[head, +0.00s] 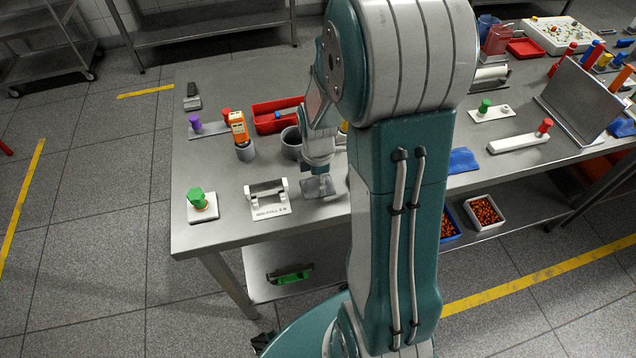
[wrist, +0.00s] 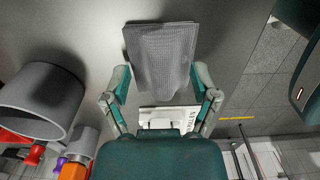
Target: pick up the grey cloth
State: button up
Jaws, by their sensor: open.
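The grey cloth (wrist: 162,55) lies on the steel table, a woven flat piece in the wrist view. In the head view the cloth (head: 318,187) shows as a small grey patch near the table's front edge, just below my gripper (head: 318,168). In the wrist view my gripper (wrist: 161,90) has its two teal-and-grey fingers spread, one on each side of the cloth's near end. Nothing is held between them. I cannot tell whether the fingertips touch the cloth or the table.
A white labelled cradle (head: 268,198) stands left of the cloth. A grey cup (head: 291,143) and a red tray (head: 278,115) are behind. An orange device (head: 238,127) stands in a grey holder. A green-knobbed block (head: 202,204) sits near the left corner. My arm hides the table's middle.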

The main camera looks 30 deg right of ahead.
jog(key=shift+a, duration=0.1)
jog(key=c, duration=1)
jog(key=shift+c, duration=0.2)
jog(key=r, duration=0.3)
jog(key=shift+s+d+r, duration=0.15)
jog(key=shift+d+r, duration=0.1)
jog(key=shift+r, duration=0.15)
jog(key=s+d+r, duration=0.9)
jog(key=s, duration=0.1)
jog(key=shift+d+r, duration=0.15)
